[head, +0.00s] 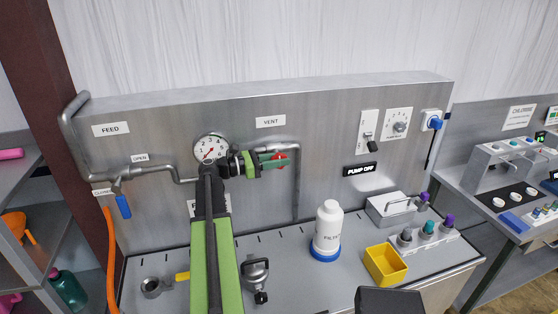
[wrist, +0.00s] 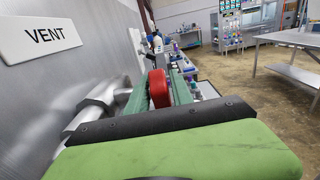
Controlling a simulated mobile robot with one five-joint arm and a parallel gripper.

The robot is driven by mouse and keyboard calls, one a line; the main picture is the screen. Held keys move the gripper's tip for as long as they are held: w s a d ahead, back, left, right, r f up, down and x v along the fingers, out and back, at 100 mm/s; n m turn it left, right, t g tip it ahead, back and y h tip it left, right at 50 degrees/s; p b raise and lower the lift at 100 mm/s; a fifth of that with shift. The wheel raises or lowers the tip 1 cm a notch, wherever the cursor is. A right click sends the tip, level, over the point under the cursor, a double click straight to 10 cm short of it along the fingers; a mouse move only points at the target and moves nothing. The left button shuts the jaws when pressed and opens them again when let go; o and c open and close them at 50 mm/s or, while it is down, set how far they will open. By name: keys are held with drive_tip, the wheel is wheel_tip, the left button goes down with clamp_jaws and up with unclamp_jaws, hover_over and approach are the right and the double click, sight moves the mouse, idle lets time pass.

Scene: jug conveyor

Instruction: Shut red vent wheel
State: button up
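The red vent wheel (wrist: 159,89) shows edge-on in the wrist view, between the two green fingers of my gripper (wrist: 162,98). In the head view, my gripper (head: 274,159) reaches right from the gauge area to the wheel, under the VENT label (head: 270,122). Only small red parts of the wheel (head: 282,163) show there, because the fingers cover the rest. The fingers stand about a wheel's thickness apart, one on each side of it. I cannot tell whether both press on it. The wheel's turned position cannot be read.
A dial gauge (head: 210,149) and grey pipe (head: 297,190) are close to my arm. The feed valve's blue handle (head: 123,207) hangs at left. A white bottle (head: 328,230), yellow bin (head: 385,264) and clamp-like fitting (head: 255,273) stand on the bench.

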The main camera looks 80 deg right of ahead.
clamp_jaws()
drive_tip(key=shift+r+t+p, duration=0.4)
drive_tip(key=shift+p, duration=0.75)
drive_tip(key=shift+f+t+y+p, duration=0.3)
drive_tip(key=shift+t+p, duration=0.1)
drive_tip(key=shift+p, duration=0.15)
drive_tip(key=shift+f, duration=0.15)
unclamp_jaws()
drive_tip(key=shift+w, duration=0.1)
